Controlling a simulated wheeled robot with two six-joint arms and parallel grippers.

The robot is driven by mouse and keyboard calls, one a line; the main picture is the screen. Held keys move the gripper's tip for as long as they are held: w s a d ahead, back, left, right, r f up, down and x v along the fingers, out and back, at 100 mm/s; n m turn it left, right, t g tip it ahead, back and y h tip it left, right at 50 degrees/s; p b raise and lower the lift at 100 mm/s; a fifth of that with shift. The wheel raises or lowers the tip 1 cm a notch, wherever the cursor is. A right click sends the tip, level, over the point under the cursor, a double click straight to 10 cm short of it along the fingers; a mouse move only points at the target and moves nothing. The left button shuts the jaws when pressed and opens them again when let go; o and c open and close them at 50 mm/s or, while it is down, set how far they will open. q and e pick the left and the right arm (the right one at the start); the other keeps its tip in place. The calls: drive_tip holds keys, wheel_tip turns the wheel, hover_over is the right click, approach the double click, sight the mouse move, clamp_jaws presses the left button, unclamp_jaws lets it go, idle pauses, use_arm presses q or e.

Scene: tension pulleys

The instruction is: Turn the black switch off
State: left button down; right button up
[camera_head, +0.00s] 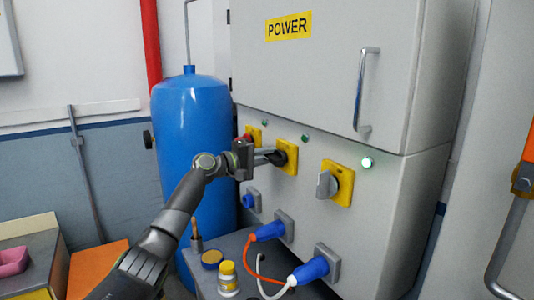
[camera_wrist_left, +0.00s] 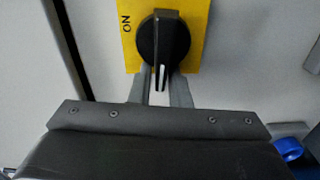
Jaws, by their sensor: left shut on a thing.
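The black switch (camera_head: 280,157) is a round knob on a yellow plate (camera_head: 292,148) on the grey cabinet's front. In the left wrist view the black switch (camera_wrist_left: 165,38) shows a white line on its grip pointing down the picture. The word ON is printed sideways on the plate's left part (camera_wrist_left: 128,40). My left gripper (camera_head: 268,156) is at the black switch, and its fingers (camera_wrist_left: 160,88) lie on either side of the knob's grip, shut on it. The finger tips are partly hidden by the knob. My right gripper is not in view.
A grey switch (camera_head: 326,186) on a yellow plate is to the right. A red switch (camera_head: 248,137) is partly hidden behind my wrist. Green lamps (camera_head: 367,162) sit above. Blue plugs (camera_head: 268,231) with cables are below. A blue tank (camera_head: 190,120) stands left.

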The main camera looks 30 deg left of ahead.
use_arm(q)
drive_tip(key=shift+d+f+n, duration=0.1)
drive_tip(key=shift+f+n, duration=0.4)
drive_tip(key=c, duration=1.4)
unclamp_jaws()
drive_tip(key=shift+o, duration=0.2)
drive_tip(key=shift+r, duration=0.2)
drive_tip(key=shift+s, duration=0.1)
drive_tip(key=shift+s+a, duration=0.35)
drive_tip(key=shift+s, duration=0.05)
drive_tip(key=b+v, duration=0.7)
drive_tip(key=v, duration=0.9)
drive_tip(key=shift+b, duration=0.35)
drive_tip(key=shift+s, duration=0.1)
